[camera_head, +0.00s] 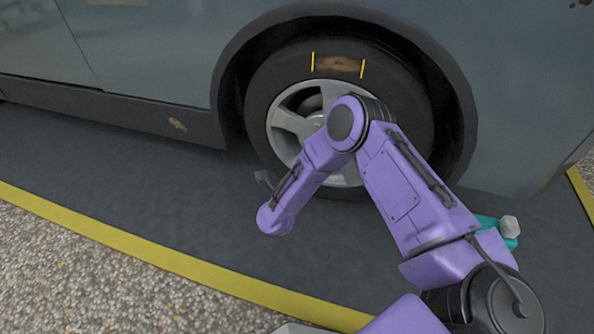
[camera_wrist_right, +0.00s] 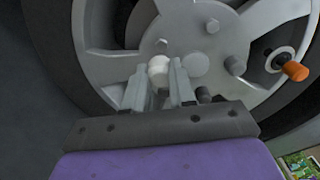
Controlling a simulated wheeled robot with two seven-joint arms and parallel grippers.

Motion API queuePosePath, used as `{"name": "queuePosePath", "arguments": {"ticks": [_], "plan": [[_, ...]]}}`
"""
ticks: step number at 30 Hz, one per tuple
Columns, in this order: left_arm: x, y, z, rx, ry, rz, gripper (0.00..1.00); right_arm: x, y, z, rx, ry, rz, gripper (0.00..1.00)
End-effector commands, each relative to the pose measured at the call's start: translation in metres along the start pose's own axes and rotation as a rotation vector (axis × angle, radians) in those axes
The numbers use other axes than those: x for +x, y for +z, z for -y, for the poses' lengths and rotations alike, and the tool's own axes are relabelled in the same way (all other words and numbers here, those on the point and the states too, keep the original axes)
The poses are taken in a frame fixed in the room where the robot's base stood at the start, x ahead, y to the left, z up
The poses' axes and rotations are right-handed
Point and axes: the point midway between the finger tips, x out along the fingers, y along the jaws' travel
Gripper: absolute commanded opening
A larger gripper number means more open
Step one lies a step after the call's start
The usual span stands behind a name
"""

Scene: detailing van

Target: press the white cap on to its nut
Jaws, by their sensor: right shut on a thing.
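My right gripper (camera_wrist_right: 159,76) is shut on the small white cap (camera_wrist_right: 158,64), which shows between the fingertips in the right wrist view. The cap is in front of the grey wheel hub, near its bolt circle. The fingers and cap hide what is directly behind them, so I cannot tell whether the cap touches its nut. Other grey nuts (camera_wrist_right: 235,65) show on the hub. In the head view the wheel (camera_head: 290,118) is partly covered by my purple right arm, and the gripper and cap cannot be made out. My left gripper is not in view.
An orange-tipped stem (camera_wrist_right: 295,71) sticks out between spokes at the right. A teal item with a pale knob (camera_head: 509,227) stands partly behind my arm. The tyre carries a brown patch (camera_head: 338,66) between yellow marks. The dark mat (camera_head: 110,165) at left is clear.

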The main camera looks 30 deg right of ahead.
Motion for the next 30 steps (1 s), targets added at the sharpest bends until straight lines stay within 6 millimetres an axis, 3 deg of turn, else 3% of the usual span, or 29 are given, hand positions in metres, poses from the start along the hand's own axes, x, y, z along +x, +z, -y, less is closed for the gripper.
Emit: {"name": "queuePosePath", "arguments": {"ticks": [12,26,30], "plan": [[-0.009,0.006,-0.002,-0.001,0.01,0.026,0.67,-0.006,0.004,0.003,0.001,0.003,0.004,0.0],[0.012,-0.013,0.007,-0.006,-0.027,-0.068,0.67,0.042,0.003,-0.001,0.003,0.001,0.003,0.0],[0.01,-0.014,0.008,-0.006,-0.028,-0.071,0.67,0.042,0.005,0.001,0.002,0.003,0.004,0.0]]}}
